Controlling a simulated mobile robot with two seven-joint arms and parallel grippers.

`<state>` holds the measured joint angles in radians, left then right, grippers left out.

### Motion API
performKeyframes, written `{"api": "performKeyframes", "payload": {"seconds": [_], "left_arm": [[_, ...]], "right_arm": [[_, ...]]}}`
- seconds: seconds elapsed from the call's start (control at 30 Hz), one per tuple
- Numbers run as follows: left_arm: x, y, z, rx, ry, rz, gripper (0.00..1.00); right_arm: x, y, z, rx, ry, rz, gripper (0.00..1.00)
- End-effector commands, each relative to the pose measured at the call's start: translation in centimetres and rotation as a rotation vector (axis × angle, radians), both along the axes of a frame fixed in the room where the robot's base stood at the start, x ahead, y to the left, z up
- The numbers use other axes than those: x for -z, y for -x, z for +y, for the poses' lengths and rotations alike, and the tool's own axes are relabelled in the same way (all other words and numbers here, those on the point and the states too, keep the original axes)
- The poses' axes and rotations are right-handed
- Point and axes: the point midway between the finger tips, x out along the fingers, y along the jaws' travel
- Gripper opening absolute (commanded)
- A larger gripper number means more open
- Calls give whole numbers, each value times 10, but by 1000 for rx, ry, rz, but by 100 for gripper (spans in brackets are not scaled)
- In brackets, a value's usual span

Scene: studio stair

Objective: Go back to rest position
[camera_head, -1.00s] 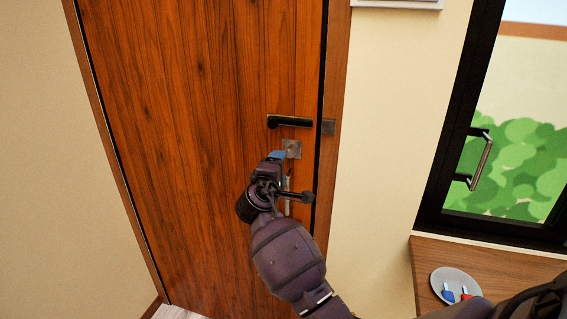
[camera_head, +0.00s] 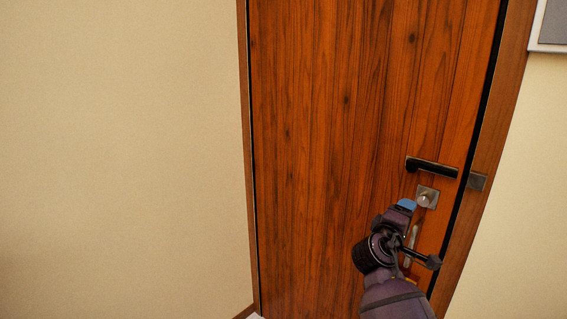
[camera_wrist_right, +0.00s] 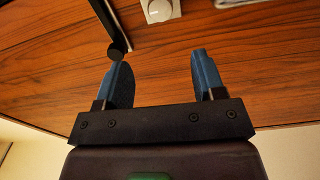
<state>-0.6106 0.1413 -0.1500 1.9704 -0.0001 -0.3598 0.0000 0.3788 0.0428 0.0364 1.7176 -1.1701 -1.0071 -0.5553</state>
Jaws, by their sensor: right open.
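My right gripper (camera_head: 406,205) is in front of the wooden door (camera_head: 330,140), just left of the square lock plate (camera_head: 428,197) in the head view. In the right wrist view my right gripper (camera_wrist_right: 162,75) has its two blue fingers spread, with nothing between them. The round lock (camera_wrist_right: 160,9) lies beyond the fingertips, apart from them. The black door handle (camera_head: 432,167) is above the lock plate. My left gripper is not in view.
The door looks shut in its frame (camera_head: 491,150). A plain cream wall (camera_head: 120,150) fills the left. A pale framed panel (camera_head: 552,25) hangs at the upper right. A metal strike plate (camera_head: 477,181) sits on the frame beside the handle.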

Motion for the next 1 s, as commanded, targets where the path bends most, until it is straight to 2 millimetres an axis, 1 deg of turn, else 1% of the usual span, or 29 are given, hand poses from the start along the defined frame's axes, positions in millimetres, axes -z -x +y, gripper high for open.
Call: {"api": "performKeyframes", "payload": {"seconds": [0.07, 0.2, 0.27, 0.37, 0.47, 0.57, 0.6, 0.67, 0.7, 0.77, 0.8, 0.87, 0.9, 0.97, 1.0], "left_arm": [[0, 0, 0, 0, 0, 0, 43], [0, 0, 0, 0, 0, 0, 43], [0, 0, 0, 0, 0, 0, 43], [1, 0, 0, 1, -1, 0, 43], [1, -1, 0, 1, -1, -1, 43], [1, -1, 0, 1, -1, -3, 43], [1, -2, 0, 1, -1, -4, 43], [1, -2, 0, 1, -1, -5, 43], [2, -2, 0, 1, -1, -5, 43], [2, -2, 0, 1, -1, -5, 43], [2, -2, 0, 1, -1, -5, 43], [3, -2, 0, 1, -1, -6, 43], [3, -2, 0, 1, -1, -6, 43], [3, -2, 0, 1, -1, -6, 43], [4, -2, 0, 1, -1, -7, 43]], "right_arm": [[-1, -9, 10, -84, -83, -74, 63], [-9, -22, 38, -275, -280, -223, 63], [-2, -21, 49, -351, -372, -266, 63], [18, -13, 64, -462, -532, -322, 63], [51, 6, 75, -551, -714, -355, 63], [86, 33, 83, -604, -887, -374, 63], [99, 44, 86, -617, -951, -379, 63], [120, 63, 88, -624, -1039, -380, 63], [133, 75, 89, -624, -1094, -380, 63], [152, 96, 90, -618, -1170, -377, 63], [165, 109, 90, -608, -1217, -372, 63], [184, 131, 90, -590, -1278, -364, 63], [197, 146, 89, -573, -1314, -355, 63], [215, 169, 88, -545, -1360, -336, 63], [228, 185, 87, -522, -1385, -321, 63]]}}
